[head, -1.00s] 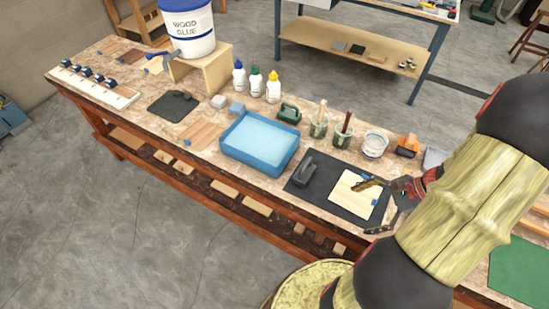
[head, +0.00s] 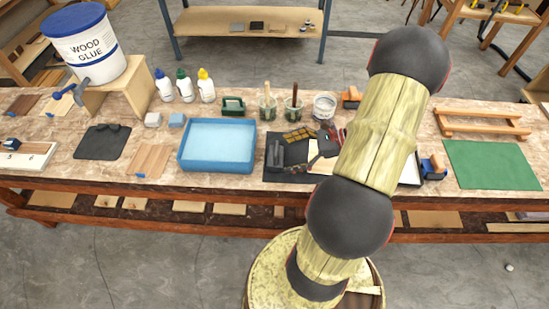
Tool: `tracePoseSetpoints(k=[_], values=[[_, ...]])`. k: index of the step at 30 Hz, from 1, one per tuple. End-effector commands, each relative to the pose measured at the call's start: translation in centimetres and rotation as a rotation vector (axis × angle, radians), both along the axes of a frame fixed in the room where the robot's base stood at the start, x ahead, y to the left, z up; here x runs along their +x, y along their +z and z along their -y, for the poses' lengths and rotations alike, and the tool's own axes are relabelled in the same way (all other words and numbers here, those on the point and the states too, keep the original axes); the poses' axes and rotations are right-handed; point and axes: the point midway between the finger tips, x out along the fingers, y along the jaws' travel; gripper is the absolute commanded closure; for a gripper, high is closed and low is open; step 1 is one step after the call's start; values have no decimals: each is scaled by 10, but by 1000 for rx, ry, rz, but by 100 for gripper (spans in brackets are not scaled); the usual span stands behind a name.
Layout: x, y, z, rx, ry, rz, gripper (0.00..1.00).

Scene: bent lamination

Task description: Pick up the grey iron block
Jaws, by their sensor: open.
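The grey iron block (head: 274,155), dark grey with a raised handle, stands on the left part of a black mat (head: 270,177) on the workbench. My gripper (head: 294,152) is open just right of the block, its fingers pointing left toward it. One finger shows behind and one in front. Nothing shows between the fingers. I cannot tell how high they are above the mat or whether they touch the block. My arm and gripper hide most of the mat's right side and the pale wooden panel on it.
A blue tray (head: 181,163) stands close left of the mat. Brush jars (head: 267,113) and a white tub (head: 325,106) stand behind it. Glue bottles (head: 184,90) and a glue bucket (head: 84,48) are farther left. A green mat (head: 490,165) lies right.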

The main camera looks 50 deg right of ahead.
Motion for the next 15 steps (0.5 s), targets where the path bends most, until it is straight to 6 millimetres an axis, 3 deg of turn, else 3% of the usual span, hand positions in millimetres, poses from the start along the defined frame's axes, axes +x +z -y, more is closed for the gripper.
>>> tracePoseSetpoints(k=[7,15], values=[[23,-21,-16,-1,4,-1,8],[37,-27,-27,-2,2,0,8]])
